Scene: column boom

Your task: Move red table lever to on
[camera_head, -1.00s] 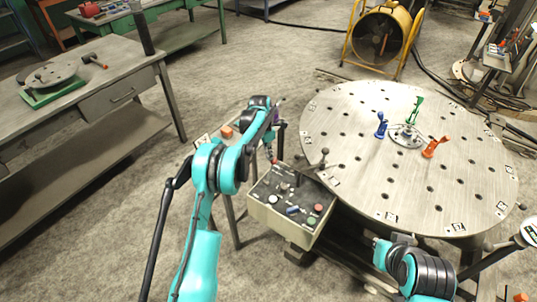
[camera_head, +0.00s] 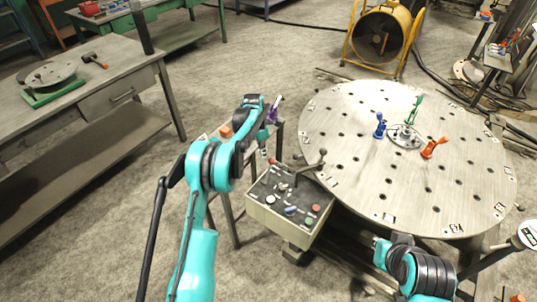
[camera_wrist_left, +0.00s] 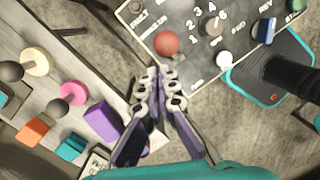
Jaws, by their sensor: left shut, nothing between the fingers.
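The red ball of the table lever (camera_wrist_left: 166,44) sits at the near edge of the control box in the left wrist view. In the head view its small red tip (camera_head: 272,161) shows at the box's left rear corner. My left gripper (camera_wrist_left: 160,74) is shut and empty. Its fingertips are just below the red ball in the wrist view; I cannot tell whether they touch it. In the head view this gripper is mostly hidden by my forearm. My right arm shows at lower right, but its gripper does not.
The control box (camera_head: 262,214) carries a black-knobbed lever (camera_head: 323,152), a blue switch (camera_wrist_left: 265,30) and a white knob (camera_wrist_left: 224,58). A round perforated table (camera_head: 350,130) stands to its right. A side table holds a purple block (camera_wrist_left: 102,122) and several coloured pieces.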

